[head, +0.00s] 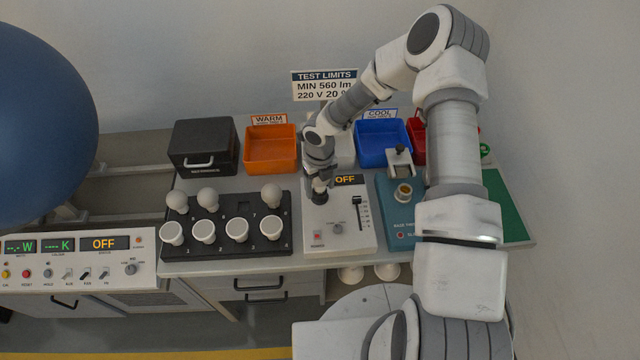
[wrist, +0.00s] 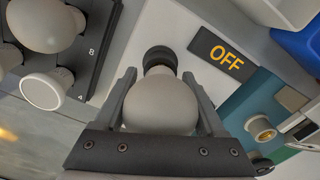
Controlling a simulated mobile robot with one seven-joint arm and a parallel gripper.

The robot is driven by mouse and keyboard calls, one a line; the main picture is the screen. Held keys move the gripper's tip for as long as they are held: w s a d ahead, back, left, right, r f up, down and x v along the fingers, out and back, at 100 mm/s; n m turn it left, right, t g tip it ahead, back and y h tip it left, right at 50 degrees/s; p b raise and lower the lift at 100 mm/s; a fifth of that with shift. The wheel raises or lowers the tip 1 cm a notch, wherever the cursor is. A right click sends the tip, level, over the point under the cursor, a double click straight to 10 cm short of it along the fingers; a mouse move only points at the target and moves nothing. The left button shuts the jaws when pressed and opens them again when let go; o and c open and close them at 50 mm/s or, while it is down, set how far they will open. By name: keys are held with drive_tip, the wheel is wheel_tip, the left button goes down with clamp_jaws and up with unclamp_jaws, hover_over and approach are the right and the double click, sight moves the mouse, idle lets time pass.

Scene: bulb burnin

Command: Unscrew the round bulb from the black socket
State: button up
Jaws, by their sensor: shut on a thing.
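The round bulb (wrist: 160,102) is pale grey and sits between the two fingers of my gripper (wrist: 162,98) in the wrist view. My gripper is shut on it. The black socket (wrist: 160,57) is a dark ring directly beyond the bulb, and the bulb appears to be in line with it. In the head view my gripper (head: 319,182) points down over the black socket (head: 319,197) on the white test unit (head: 345,238). The bulb is mostly hidden by my gripper there.
A black rack (head: 222,220) with several bulbs stands left of the unit. An orange WARM bin (head: 270,155), blue COOL bin (head: 383,148) and red bin (head: 418,150) stand behind. A teal base fixture (head: 393,222) is close on the right. A black box (head: 203,145) stands at back left.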

drive_tip(key=o, duration=1.2)
drive_tip(key=shift+s+f, duration=0.1)
drive_tip(key=shift+s, duration=0.2)
drive_tip(key=shift+o, duration=0.2)
drive_tip(key=shift+w, duration=0.1)
drive_tip(key=shift+w, duration=0.1)
